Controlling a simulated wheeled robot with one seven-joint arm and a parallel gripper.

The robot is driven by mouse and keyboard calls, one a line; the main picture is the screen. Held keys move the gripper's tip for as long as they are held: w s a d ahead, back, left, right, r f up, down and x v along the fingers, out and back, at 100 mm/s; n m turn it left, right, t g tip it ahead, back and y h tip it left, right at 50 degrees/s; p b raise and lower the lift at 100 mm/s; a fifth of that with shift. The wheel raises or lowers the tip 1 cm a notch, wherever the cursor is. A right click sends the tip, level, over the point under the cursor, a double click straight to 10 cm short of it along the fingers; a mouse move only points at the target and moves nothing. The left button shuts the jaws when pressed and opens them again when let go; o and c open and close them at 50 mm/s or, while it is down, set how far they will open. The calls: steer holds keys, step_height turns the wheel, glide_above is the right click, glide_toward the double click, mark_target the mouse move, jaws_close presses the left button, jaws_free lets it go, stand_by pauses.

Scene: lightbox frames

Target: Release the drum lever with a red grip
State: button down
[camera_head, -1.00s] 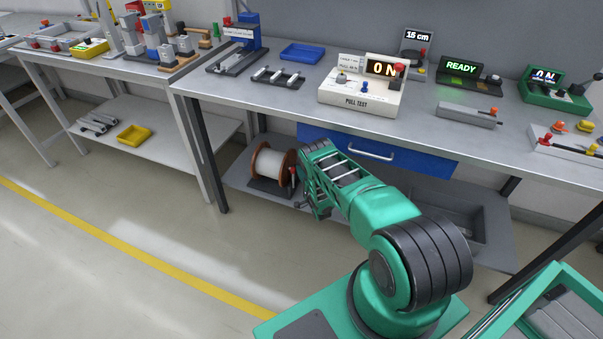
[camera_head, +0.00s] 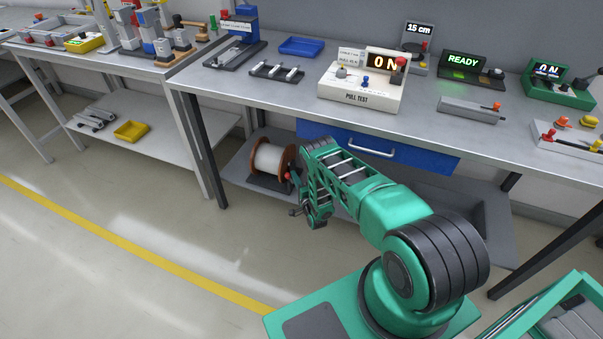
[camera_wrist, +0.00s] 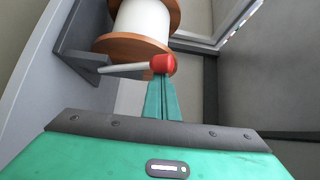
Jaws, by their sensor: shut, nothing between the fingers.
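The drum (camera_head: 270,159), a white spool with brown flanges, sits on the low shelf in the head view. It also shows at the top of the wrist view (camera_wrist: 143,20). Its lever (camera_wrist: 122,69) is a pale metal rod ending in a round red grip (camera_wrist: 163,64); the grip is small in the head view (camera_head: 289,176). My gripper (camera_wrist: 164,82) has its green fingers together, tips right at the red grip's lower side. Nothing is between them. I cannot tell whether they touch the grip. In the head view my arm hides the fingertips.
The bench top (camera_head: 300,101) lies above the drum, with a blue drawer (camera_head: 430,164) beneath it. A dark bench leg (camera_head: 203,150) stands left of the drum. The floor at left is clear.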

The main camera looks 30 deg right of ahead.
steer(key=s+a+f, duration=0.3)
steer(key=a+f, duration=0.1)
steer(key=f, duration=0.1)
steer(key=shift+s, duration=0.35)
steer(key=shift+s+a+f, duration=0.15)
steer(key=shift+a+f, duration=0.1)
steer(key=shift+a, duration=0.05)
stand_by(0.3)
step_height(320, 180, up, 4)
steer(key=d, duration=0.3)
steer(key=s+d+f, duration=0.2)
steer(key=s+f, duration=0.4)
steer(key=s, duration=0.1)
steer(key=shift+d+f, duration=0.25)
steer(key=shift+d, duration=0.05)
stand_by(0.5)
